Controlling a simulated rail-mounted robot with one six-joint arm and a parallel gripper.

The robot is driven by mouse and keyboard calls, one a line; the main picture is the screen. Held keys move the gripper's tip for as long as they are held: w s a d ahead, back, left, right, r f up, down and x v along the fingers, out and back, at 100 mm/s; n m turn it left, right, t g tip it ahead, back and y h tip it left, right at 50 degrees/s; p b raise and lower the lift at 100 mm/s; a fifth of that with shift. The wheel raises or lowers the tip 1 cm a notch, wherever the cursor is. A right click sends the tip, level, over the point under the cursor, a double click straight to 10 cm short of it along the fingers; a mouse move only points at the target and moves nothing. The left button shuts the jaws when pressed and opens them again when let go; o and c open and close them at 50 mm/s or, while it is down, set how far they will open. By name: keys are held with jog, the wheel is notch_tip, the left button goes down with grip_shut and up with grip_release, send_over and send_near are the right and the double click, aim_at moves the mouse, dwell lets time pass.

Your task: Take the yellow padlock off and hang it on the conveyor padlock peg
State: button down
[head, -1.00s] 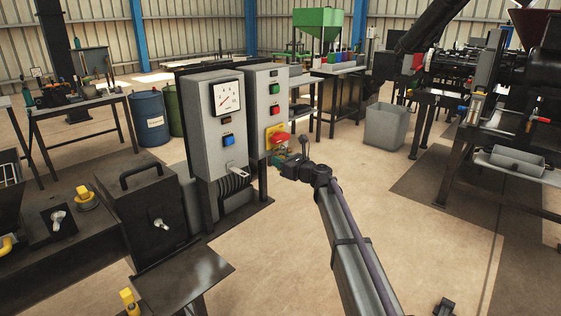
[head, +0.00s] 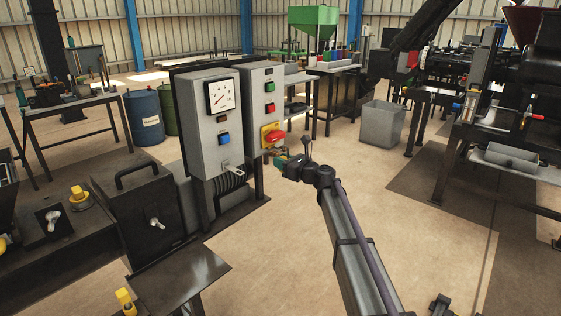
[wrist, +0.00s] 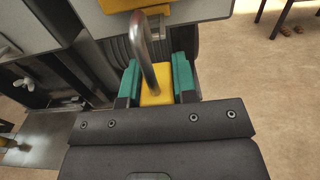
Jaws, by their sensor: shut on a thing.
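The yellow padlock (wrist: 156,92) is held between the green-tipped fingers of my gripper (wrist: 157,84), with its steel shackle (wrist: 148,50) standing up. In the head view my gripper (head: 281,161) is just below and right of the red switch handle (head: 274,137). This handle sits on a yellow plate (head: 265,133) on the grey control cabinet. In the wrist view the shackle's top overlaps the yellow plate (wrist: 180,12); I cannot tell whether they touch. I cannot make out the conveyor padlock peg.
A grey cabinet with a dial (head: 218,130) stands left of the switch cabinet. A black box with a handle (head: 145,205) and a dark plate (head: 180,275) are at the lower left. A grey bin (head: 382,127) stands behind on the right.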

jog(key=shift+s+d, duration=0.1)
dwell(0.3)
jog(key=v, duration=0.3)
jog(key=shift+d, duration=0.1)
jog(key=shift+s, duration=0.1)
dwell(0.5)
jog(key=s+a, duration=0.3)
jog(key=s, duration=0.6)
jog(key=s+a, duration=0.3)
jog(key=s, duration=0.7)
jog(key=shift+s, duration=0.3)
jog(key=shift+x, duration=2.8)
